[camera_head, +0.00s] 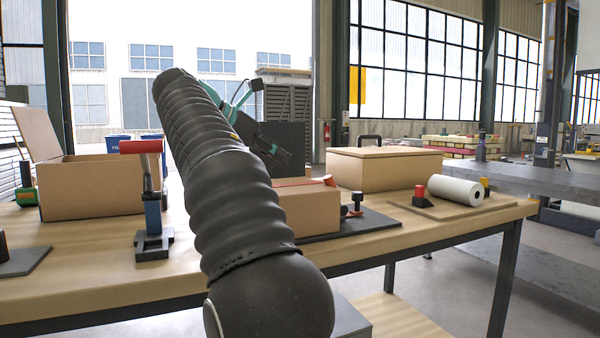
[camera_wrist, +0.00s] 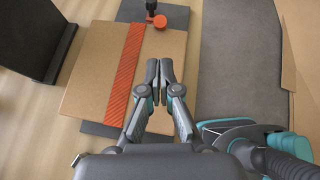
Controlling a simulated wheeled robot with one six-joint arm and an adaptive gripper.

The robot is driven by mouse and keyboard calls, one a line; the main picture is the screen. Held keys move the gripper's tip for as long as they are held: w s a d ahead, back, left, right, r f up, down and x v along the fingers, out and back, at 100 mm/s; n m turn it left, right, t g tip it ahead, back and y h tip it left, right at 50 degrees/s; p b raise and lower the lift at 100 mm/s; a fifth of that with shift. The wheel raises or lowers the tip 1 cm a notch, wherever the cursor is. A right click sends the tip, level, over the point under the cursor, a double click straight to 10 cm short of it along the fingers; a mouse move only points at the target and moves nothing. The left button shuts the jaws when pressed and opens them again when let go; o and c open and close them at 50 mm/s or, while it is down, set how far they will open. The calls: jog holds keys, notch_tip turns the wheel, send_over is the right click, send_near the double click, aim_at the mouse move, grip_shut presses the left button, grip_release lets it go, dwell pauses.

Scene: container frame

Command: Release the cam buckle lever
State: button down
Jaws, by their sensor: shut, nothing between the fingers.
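A cardboard box with an orange strap across its top (camera_wrist: 125,60) lies below my gripper in the wrist view. It also shows in the head view (camera_head: 312,208), partly hidden by my arm. A small round orange part (camera_wrist: 160,21) sits at the box's far edge, beside a black post (camera_wrist: 151,6). I cannot tell which part is the cam buckle lever. My gripper (camera_wrist: 159,66) is shut and empty above the box top, right of the strap and apart from the orange part. It also shows in the head view (camera_head: 285,158), above the box.
The box stands on a dark board (camera_head: 375,223) on a wooden table (camera_head: 90,275). An open carton (camera_head: 90,190) and a red-topped blue clamp (camera_head: 153,205) stand left. A closed carton (camera_head: 385,170) and a white roll (camera_head: 455,190) stand right.

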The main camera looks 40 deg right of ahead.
aim_at(326, 183)
dwell(0.3)
jog(key=b+x, duration=0.4)
jog(key=x, duration=0.6)
jog(key=shift+f, duration=0.1)
jog(key=shift+s, duration=0.1)
